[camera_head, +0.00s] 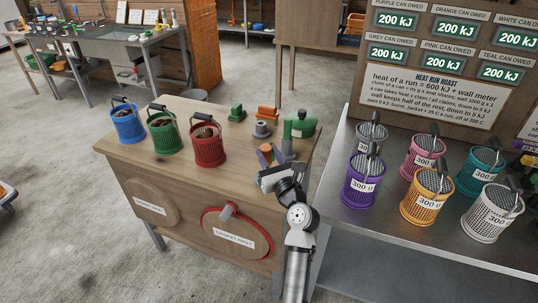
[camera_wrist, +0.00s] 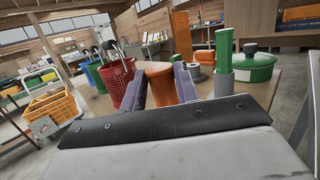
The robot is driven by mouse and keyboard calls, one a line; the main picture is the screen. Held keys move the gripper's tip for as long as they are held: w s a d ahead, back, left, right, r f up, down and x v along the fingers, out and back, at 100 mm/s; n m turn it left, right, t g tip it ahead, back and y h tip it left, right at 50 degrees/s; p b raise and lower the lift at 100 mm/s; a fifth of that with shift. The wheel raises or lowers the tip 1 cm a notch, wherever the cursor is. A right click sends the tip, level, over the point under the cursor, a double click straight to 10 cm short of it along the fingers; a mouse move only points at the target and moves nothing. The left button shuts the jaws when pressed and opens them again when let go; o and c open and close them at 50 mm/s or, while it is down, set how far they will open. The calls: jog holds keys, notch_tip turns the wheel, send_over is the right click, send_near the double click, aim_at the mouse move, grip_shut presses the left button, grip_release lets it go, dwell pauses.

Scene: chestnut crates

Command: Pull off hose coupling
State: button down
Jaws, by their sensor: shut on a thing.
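My gripper (camera_head: 270,156) is over the right part of the wooden bench, its two purple fingers pointing away. In the wrist view the fingers (camera_wrist: 166,86) are shut on an orange, rounded piece (camera_wrist: 159,70), which may be the hose coupling. In the head view only a little orange shows between the fingers. Just right of it stands a green upright cylinder with a paler lower part (camera_wrist: 223,65). A green lidded pot (camera_head: 301,127) is behind, also seen in the wrist view (camera_wrist: 255,68). I cannot tell whether the orange piece is attached to anything.
Blue (camera_head: 127,124), green (camera_head: 165,136) and red (camera_head: 207,145) baskets stand on the bench's left. A grey fitting (camera_head: 261,130) and a green block (camera_head: 237,113) are behind my gripper. A red ring (camera_head: 204,222) hangs on the bench front. Several labelled baskets fill the right-hand metal table (camera_head: 400,238).

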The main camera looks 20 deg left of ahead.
jog(key=shift+f, duration=0.1)
jog(key=shift+f+b, duration=1.2)
jog(key=shift+f, duration=0.6)
jog(key=c, duration=1)
grip_release()
jog(key=shift+o, duration=0.2)
jog(key=shift+s+d+f, duration=0.1)
